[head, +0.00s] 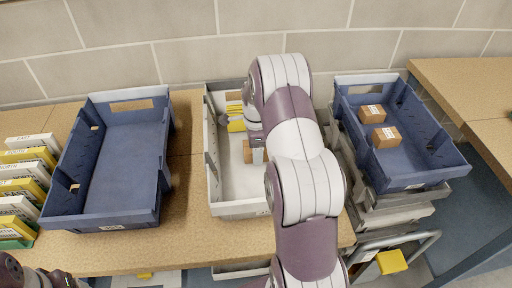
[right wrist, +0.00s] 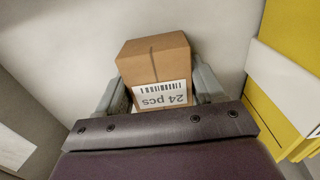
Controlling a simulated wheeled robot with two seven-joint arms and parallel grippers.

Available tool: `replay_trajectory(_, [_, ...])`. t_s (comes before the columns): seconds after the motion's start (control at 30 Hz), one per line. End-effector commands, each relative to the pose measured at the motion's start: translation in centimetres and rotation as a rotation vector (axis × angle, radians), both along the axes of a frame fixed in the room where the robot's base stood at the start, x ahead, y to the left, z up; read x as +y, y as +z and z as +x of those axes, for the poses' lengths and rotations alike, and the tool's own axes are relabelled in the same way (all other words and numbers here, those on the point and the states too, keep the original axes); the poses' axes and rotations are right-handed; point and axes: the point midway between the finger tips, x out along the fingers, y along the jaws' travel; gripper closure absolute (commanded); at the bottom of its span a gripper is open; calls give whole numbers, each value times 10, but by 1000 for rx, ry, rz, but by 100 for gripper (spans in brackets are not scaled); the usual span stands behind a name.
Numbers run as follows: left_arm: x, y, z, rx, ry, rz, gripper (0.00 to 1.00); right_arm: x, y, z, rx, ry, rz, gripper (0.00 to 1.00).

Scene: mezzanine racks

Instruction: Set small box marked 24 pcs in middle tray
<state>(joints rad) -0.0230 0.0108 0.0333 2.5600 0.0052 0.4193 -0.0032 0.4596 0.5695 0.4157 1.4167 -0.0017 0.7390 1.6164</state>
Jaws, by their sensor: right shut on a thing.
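The small brown box marked 24 pcs (right wrist: 153,62) is between the fingers of my right gripper (right wrist: 160,92), which is shut on it. Its label with a barcode reads upside down in the right wrist view. In the head view the right gripper (head: 256,150) is down inside the middle tray (head: 241,209), a light grey tray, and a brown bit of the box (head: 247,152) shows beside it. My arm hides part of the tray. I cannot tell whether the box touches the tray floor. My left gripper (head: 48,279) is at the bottom left edge, only partly seen.
Yellow-and-white boxes (head: 236,124) lie in the middle tray's far end. A blue tray (head: 118,170) on the left is empty. A blue tray (head: 407,163) on the right holds two small brown boxes (head: 385,137). Several white, yellow and green boxes (head: 22,185) stand at far left.

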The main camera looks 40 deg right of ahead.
Motion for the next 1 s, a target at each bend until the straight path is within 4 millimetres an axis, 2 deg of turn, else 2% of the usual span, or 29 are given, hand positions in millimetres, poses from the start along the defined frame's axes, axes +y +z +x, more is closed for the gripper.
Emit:
replay_trajectory(0.03, [0, 0, 0, 0, 0, 0, 23, 0, 0, 0, 0, 0, 0, 22])
replay_trajectory(0.1, [0, 0, 0, 0, 0, 0, 23, 0, 0, 0, 0, 0, 0, 7])
replay_trajectory(0.37, [0, 0, 0, 0, 0, 0, 23, 0, 1, 0, 0, 0, 0, 7])
replay_trajectory(0.47, [0, 1, 0, 0, 0, 0, 23, 0, 10, 1, -3, 0, -1, 7])
replay_trajectory(0.73, [0, 1, 0, 0, 0, 0, 23, 0, 80, 1, -4, 0, -2, 7])
replay_trajectory(0.83, [0, 11, 0, 0, 0, 0, 23, 0, 104, 0, -2, 0, -1, 7])
replay_trajectory(0.87, [0, 20, 0, 0, 0, 0, 23, 0, 114, 0, -1, 0, 0, 7])
replay_trajectory(1.0, [0, 30, 0, -1, 0, 0, 23, 0, 125, 0, 1, 0, 0, 7])
